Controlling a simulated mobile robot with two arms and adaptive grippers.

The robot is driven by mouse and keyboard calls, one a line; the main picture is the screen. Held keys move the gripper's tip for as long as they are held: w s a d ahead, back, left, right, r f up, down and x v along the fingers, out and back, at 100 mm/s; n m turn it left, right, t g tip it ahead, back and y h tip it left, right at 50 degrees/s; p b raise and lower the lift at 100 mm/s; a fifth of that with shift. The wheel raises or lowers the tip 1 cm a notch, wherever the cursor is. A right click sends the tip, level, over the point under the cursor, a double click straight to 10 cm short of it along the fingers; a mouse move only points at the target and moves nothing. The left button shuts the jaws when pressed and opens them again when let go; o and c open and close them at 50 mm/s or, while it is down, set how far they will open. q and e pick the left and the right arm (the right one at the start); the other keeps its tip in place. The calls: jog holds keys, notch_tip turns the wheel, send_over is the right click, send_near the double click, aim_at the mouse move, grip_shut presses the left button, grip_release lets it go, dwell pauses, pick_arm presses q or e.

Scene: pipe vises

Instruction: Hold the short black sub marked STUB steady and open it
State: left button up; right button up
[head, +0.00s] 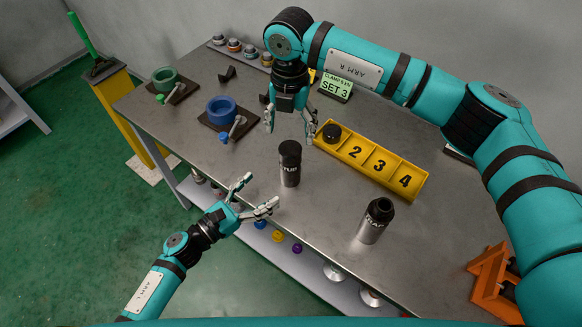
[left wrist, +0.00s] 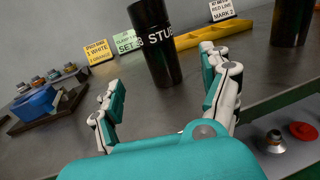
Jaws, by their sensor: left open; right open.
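The short black sub marked STUB (head: 290,163) stands upright on the metal bench, with a black cap on its top. In the left wrist view the sub (left wrist: 156,45) rises just beyond my left fingertips. My left gripper (head: 254,193) is open and empty at the bench's front edge, pointing at the sub without touching it. It also shows in the left wrist view (left wrist: 165,85), its two fingers spread. My right gripper (head: 289,124) is open, pointing down above the bench, behind the sub and apart from it.
A second dark sub (head: 375,220) with an open top stands at right. A yellow numbered tray (head: 388,172) holds a black cap (head: 332,133) in its first slot. Blue (head: 222,111) and green (head: 165,80) vises stand left. A SET 3 sign (head: 336,87) is at back.

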aim_at(282, 174)
pick_arm(q)
jog(key=x, duration=1)
jog(key=shift+w+d, duration=0.15)
jog(key=shift+w, duration=0.05)
jog(key=shift+c, duration=0.4)
grip_shut()
